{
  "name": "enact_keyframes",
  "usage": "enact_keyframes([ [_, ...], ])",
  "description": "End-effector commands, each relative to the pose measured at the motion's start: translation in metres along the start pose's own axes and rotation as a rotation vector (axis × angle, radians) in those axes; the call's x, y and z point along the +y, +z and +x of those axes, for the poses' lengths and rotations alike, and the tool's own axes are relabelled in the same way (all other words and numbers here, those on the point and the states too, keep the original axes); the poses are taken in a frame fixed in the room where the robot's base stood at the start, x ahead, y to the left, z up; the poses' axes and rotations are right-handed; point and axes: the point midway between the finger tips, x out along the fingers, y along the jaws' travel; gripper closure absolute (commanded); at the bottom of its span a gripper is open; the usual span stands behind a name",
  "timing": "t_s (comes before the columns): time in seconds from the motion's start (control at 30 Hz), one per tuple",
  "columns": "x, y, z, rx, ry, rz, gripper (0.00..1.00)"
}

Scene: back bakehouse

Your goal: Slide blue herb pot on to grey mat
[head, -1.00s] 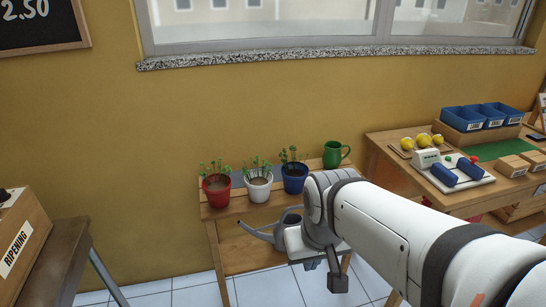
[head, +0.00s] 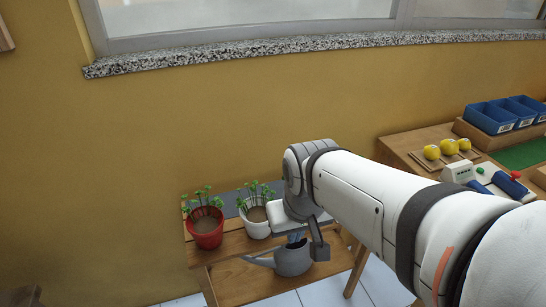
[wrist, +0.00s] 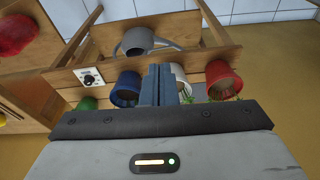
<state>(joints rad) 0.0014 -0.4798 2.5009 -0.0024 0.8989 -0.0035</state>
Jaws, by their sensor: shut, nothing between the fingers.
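The blue herb pot (wrist: 125,91) shows in the wrist view, just left of my fingers; my arm hides it in the head view. My gripper (wrist: 158,82) is shut and empty, its fingers between the blue pot and the white pot (head: 257,219). I cannot tell whether they touch the blue pot.
The red pot (head: 206,228) stands at the bench's left end. A grey watering can (head: 292,259) sits on the lower shelf. A table with lemons (head: 448,149) and blue bins (head: 488,117) is at right.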

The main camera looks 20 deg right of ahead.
Motion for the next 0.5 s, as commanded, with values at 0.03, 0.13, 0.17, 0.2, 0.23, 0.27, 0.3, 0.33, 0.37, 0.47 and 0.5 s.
enact_keyframes([
  [0.03,0.000,0.000,0.000,0.000,0.000,0.000,1.00],
  [0.13,0.000,0.000,0.000,0.000,0.000,0.000,1.00],
  [0.17,0.000,0.000,0.000,0.000,0.000,0.000,1.00],
  [0.2,0.000,0.000,0.000,0.000,0.000,0.000,1.00],
  [0.23,0.000,0.000,0.000,0.000,0.000,0.000,1.00],
  [0.27,0.000,0.000,0.000,0.000,0.000,0.000,1.00],
  [0.3,0.001,-0.001,0.001,0.000,-0.001,0.000,1.00],
  [0.33,0.001,-0.002,0.003,-0.001,-0.002,0.000,1.00],
  [0.37,0.003,-0.004,0.006,-0.002,-0.004,0.000,1.00],
  [0.47,0.008,-0.018,0.023,-0.002,-0.016,-0.011,1.00],
  [0.5,0.014,-0.026,0.033,0.000,-0.022,-0.014,1.00],
])
